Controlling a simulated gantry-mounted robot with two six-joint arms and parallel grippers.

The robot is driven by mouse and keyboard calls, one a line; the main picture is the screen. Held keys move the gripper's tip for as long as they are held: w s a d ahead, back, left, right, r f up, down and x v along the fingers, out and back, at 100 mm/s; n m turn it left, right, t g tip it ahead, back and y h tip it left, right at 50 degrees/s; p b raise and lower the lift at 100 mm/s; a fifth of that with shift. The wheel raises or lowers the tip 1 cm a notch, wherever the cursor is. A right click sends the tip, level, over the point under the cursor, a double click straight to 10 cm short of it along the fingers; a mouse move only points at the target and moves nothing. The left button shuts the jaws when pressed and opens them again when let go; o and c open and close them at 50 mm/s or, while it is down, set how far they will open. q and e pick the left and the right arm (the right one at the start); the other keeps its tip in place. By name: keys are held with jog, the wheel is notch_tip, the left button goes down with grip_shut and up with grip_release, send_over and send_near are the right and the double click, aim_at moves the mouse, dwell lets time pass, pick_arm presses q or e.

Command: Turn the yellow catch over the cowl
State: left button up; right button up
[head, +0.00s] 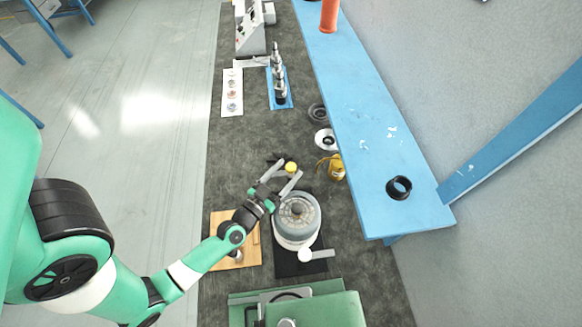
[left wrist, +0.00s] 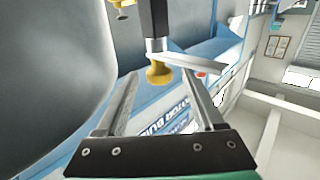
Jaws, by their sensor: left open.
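The cowl (head: 297,213) is a round, grey, domed housing on a white base in the middle of the bench. A yellow knob (head: 291,167), apparently the catch, shows beyond the cowl in the head view. In the left wrist view the yellow knob (left wrist: 159,74) sits at the end of a black and metal stem. My left gripper (head: 287,170) is open, with its fingers to either side of the knob in the wrist view (left wrist: 159,88). I cannot tell whether they touch it. My right gripper is not in view.
A yellow-brown fitting (head: 335,167) stands right of the gripper, near the blue shelf (head: 375,130). A wooden board (head: 222,222) lies left of the cowl, and a green fixture (head: 335,308) stands in front.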

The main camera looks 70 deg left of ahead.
pick_arm(q)
jog(key=shift+x, duration=1.2)
grip_shut()
dwell(0.5)
